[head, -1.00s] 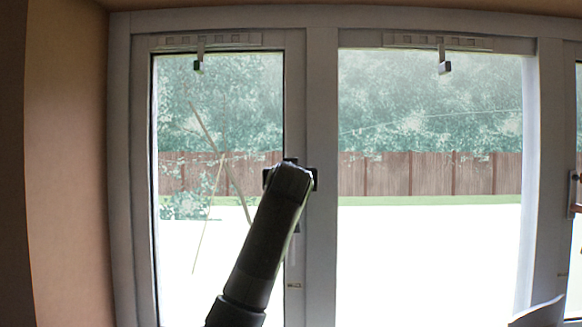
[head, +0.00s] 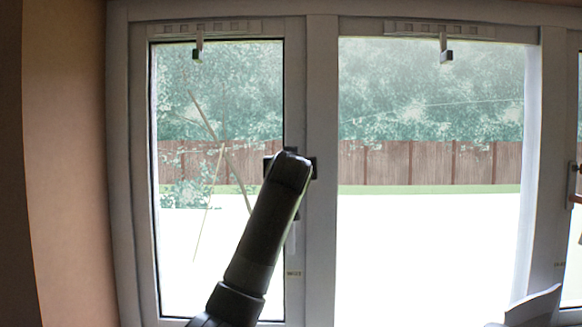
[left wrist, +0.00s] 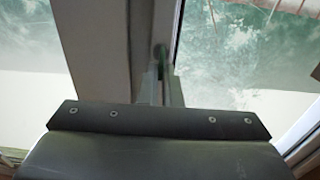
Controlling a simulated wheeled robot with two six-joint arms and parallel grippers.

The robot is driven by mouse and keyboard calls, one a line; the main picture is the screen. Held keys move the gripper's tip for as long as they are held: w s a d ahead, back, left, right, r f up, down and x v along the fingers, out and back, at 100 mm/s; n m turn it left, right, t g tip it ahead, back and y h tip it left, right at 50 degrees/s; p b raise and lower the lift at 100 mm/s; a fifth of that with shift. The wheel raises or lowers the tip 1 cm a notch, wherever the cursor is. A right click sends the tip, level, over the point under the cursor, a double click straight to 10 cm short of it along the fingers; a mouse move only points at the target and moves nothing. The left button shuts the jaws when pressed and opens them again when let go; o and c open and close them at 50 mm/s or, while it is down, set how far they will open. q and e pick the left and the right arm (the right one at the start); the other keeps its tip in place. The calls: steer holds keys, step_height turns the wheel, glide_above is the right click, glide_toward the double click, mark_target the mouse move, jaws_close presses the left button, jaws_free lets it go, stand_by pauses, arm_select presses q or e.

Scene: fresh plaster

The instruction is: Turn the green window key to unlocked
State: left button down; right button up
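My left gripper (head: 290,166) is up against the post between the left and middle window panes in the head view. Its own wrist hides its fingers there. In the left wrist view, a narrow green part (left wrist: 161,69), likely the window key, shows below a dark round end on the pale window frame (left wrist: 115,45). It is just beyond the dark gripper body (left wrist: 160,120), in line with its middle. Pale narrow parts lie between them; I cannot tell whether these are fingers or handle, or whether the fingers touch the key. My right gripper is not in view.
A pale window handle (head: 291,240) shows partly beside my left arm. Another handle (head: 573,180) is at the right edge. Stays (head: 197,54) hang at the top of the panes. A wall (head: 65,170) bounds the left side. A pale shape (head: 537,304) is at lower right.

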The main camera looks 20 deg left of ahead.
arm_select(q)
steer(key=shift+w+f+m, duration=0.1)
steer(key=shift+f+m, duration=0.15)
steer(key=shift+m, duration=0.15)
steer(key=m, duration=0.2)
steer(key=m+b, duration=0.1)
steer(key=m, duration=0.1)
steer(key=shift+w+d+f, duration=0.1)
steer(key=shift+d+f, duration=0.1)
steer(key=m, duration=0.4)
steer(key=shift+d+f+b, duration=0.15)
steer(key=shift+d+b, duration=0.05)
steer(key=shift+b, duration=0.15)
steer(key=m, duration=0.5)
steer(key=shift+w+d+f+b, duration=0.1)
steer(key=shift+d+f+b, duration=0.05)
steer(key=shift+f+b, duration=0.15)
steer(key=shift+f+m, duration=0.1)
steer(key=shift+m, duration=1.9)
steer(key=c, duration=1.7)
jaws_free()
steer(key=shift+o, duration=0.4)
steer(key=shift+r, duration=0.25)
